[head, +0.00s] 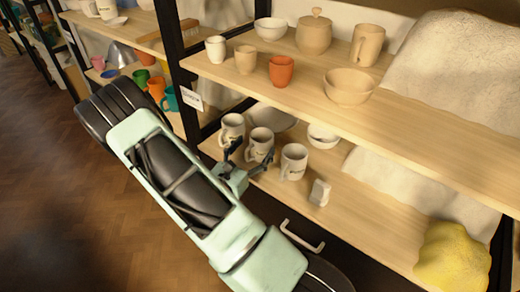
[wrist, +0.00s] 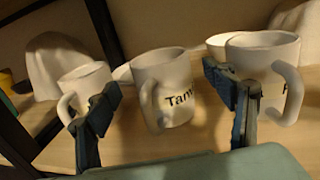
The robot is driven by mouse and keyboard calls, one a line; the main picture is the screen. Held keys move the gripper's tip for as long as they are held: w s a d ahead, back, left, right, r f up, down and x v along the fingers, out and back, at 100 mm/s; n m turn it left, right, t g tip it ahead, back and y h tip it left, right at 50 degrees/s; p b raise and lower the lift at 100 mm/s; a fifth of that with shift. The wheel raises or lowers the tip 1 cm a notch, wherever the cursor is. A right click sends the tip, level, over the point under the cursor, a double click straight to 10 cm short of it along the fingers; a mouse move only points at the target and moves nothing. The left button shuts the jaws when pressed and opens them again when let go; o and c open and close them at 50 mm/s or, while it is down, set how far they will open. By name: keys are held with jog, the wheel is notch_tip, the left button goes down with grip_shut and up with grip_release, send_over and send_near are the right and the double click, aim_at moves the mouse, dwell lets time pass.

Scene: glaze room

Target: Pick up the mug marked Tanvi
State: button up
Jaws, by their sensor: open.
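The mug with dark lettering that reads as the start of "Tanvi" (wrist: 172,72) stands upright in the middle of the wrist view, its handle toward the left and the end of the name cut off from sight. In the head view it appears to be the middle white mug (head: 261,141) of three on the lower shelf. My gripper (wrist: 165,100) is open and empty, one finger to each side of this mug and nearer the camera. In the head view my gripper (head: 250,158) is at the shelf's front, close before the mugs. Contact cannot be told.
A white mug (wrist: 90,78) is close behind the left finger, and another (wrist: 262,58) with partly hidden lettering is behind the right finger. A small pale block (head: 319,193) and a yellow lump (head: 452,258) are further right. The upper shelf (head: 225,75) overhangs the mugs.

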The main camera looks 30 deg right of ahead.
jog(key=b+x, duration=0.1)
jog(key=x, duration=0.3)
jog(key=shift+d, duration=0.15)
jog(key=shift+c, duration=0.6)
jog(key=c, duration=1.3)
jog(key=shift+c, duration=0.4)
jog(key=shift+r, duration=0.2)
